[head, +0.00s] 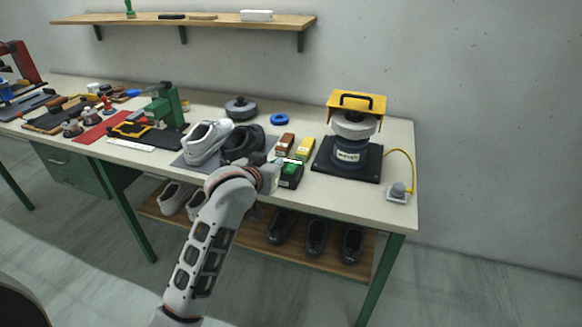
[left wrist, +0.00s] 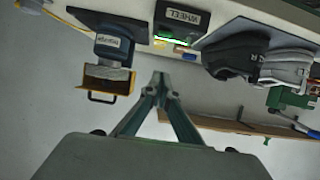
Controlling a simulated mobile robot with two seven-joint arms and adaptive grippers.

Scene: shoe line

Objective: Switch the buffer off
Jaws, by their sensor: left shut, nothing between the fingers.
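The buffer (head: 350,158) is a blue-grey drum with a white label and a yellow hood (head: 372,102), standing on a black mat. In the left wrist view the buffer (left wrist: 112,50) appears upside down at the left. A yellow cable runs from it to a small grey switch box (head: 397,191) with a round knob at the table's front right corner. Whether it is on or off cannot be told. My left gripper (head: 277,176) is by the table's front edge, left of the buffer and well away from the switch. Its fingers (left wrist: 160,78) are together and empty. My right gripper is not seen.
A black and green box (head: 290,175) sits right beside my left gripper; its label reads WHEEL in the left wrist view (left wrist: 181,18). White shoes (head: 206,141), black shoes (head: 242,142) and brown and yellow blocks stand nearby. The table strip before the buffer mat is clear.

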